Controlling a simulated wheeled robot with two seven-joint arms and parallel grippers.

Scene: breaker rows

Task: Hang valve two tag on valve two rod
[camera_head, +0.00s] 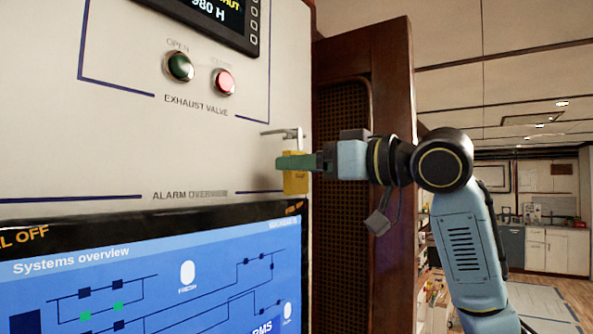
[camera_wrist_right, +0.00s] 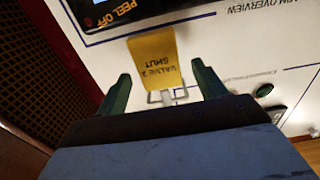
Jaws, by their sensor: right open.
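The yellow tag (camera_head: 295,182), lettered "VALVE 2 SHUT" in the wrist view (camera_wrist_right: 156,60), hangs below the metal rod (camera_head: 284,132) that juts from the white panel. In the wrist view, a thin wire loop at the tag's edge lies at the rod (camera_wrist_right: 168,97); exactly how it sits there is too small to tell. My right gripper (camera_head: 290,161) is at the tag, its near green finger partly covering the tag in the head view. In the wrist view, its fingers (camera_wrist_right: 161,72) stand open on either side of the tag, with visible gaps. My left gripper is not in view.
The white panel (camera_head: 110,165) carries a green button (camera_head: 179,66), a red button (camera_head: 223,82) and a blue systems screen (camera_head: 150,275). A brown wooden panel with mesh (camera_head: 342,230) stands close beside my right arm. An open room lies at the far right.

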